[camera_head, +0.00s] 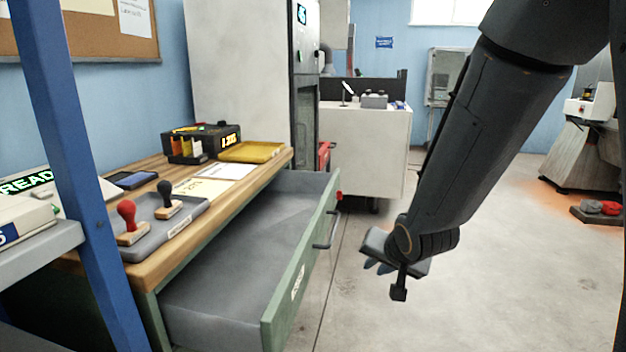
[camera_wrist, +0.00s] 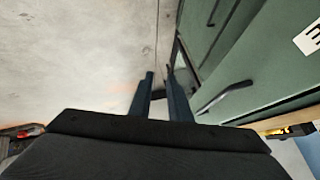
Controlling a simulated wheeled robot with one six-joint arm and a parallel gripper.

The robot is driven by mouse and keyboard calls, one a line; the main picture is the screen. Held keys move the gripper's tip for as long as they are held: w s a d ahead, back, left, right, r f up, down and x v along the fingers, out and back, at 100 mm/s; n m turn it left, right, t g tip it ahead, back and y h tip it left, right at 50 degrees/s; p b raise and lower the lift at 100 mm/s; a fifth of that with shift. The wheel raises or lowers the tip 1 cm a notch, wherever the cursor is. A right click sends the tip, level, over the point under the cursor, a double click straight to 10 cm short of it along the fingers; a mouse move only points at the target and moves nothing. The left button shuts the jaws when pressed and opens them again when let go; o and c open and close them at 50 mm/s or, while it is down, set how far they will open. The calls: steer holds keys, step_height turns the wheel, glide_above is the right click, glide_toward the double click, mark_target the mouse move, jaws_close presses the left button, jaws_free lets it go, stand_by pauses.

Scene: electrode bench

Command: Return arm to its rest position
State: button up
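My gripper (camera_head: 378,267) hangs low in the head view, right of the open drawer and above the bare floor. My dark arm slopes down to it from the upper right. In the wrist view, the two dark fingers of my gripper (camera_wrist: 160,78) stand apart with an empty gap between them. The green desk (camera_wrist: 235,50) lies to the right of the fingers in that view, and a dark handle is near the right finger. I cannot tell the exact distance between them.
The green-fronted drawer (camera_head: 300,268) is pulled out and its grey inside looks empty. The wooden desktop (camera_head: 253,182) bears a stamp tray (camera_head: 168,240), papers and a black box (camera_head: 203,142). A blue post (camera_head: 82,170) stands at left. Open floor (camera_head: 500,260) lies right.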

steer(key=s+a+r+n+g+p, duration=0.1)
steer(key=s+r+n+g, duration=0.25)
steer(key=s, duration=0.85)
steer(key=s+r+n+g, duration=0.25)
steer(key=s+g, duration=0.25)
steer(key=s, duration=0.8)
steer(key=d+r+m+h+p, duration=0.1)
steer(key=d+r+p, duration=0.4)
steer(key=p, duration=0.7)
steer(key=shift+d+r, duration=0.25)
steer(key=shift+r, duration=0.05)
steer(key=shift+t, duration=0.25)
